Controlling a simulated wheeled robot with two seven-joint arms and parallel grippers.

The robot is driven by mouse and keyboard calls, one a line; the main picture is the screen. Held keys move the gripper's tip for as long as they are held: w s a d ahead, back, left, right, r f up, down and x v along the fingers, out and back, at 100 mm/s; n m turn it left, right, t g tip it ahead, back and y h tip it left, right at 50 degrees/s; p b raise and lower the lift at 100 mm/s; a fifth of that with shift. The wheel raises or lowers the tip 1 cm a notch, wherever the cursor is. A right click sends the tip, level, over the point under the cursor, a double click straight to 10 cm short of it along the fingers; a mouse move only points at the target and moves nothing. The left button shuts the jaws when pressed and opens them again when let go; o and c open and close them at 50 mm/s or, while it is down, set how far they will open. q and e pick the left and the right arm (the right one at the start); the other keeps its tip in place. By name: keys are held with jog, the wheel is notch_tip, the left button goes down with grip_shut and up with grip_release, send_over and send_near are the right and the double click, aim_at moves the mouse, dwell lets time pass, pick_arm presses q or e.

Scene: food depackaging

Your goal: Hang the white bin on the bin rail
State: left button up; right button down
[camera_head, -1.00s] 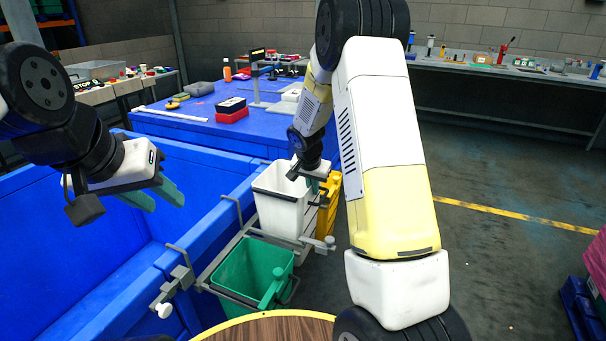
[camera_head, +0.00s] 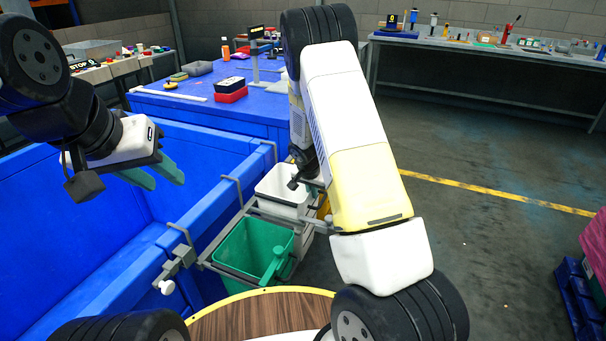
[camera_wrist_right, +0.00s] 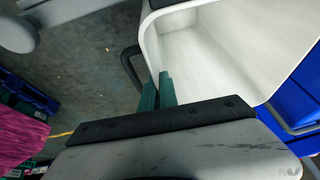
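The white bin (camera_head: 279,187) is upright at the far end of the grey bin rail (camera_head: 280,216), beside the green bin (camera_head: 255,246). A grey bar crosses in front of its wall. I cannot tell whether its weight rests on the rail. My right gripper (camera_head: 313,187) is at the bin's right rim. In the right wrist view the green fingers (camera_wrist_right: 158,90) are close together on the rim of the white bin (camera_wrist_right: 205,50). My left gripper (camera_head: 160,176) is open and empty above the large blue container.
The large blue container (camera_head: 215,192) is left of the rail. A blue table (camera_head: 190,110) with small items stands behind. A round wooden top (camera_head: 255,315) is in front.

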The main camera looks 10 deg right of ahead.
jog(key=shift+f, duration=2.5)
jog(key=c, duration=1.6)
grip_release()
jog(key=shift+o, duration=0.2)
notch_tip(320, 180, up, 28)
jog(key=n+y, duration=0.2)
jog(key=y, duration=0.1)
send_over(312, 203)
jog(key=s+a, duration=0.2)
jog(key=s, duration=1.1)
jog(key=s+r+n, duration=0.2)
jog(key=s+r, duration=0.1)
jog(key=s, duration=0.3)
jog(key=s+a+r+n+t, duration=0.1)
jog(key=s+r, duration=0.3)
jog(key=s, duration=0.3)
jog(key=s+a+r+n+t+y, duration=0.1)
jog(key=s+r+n, duration=0.1)
jog(key=s+r, duration=0.2)
jog(key=s, duration=0.3)
jog(key=shift+a+n, duration=0.2)
jog(key=shift+n, duration=0.1)
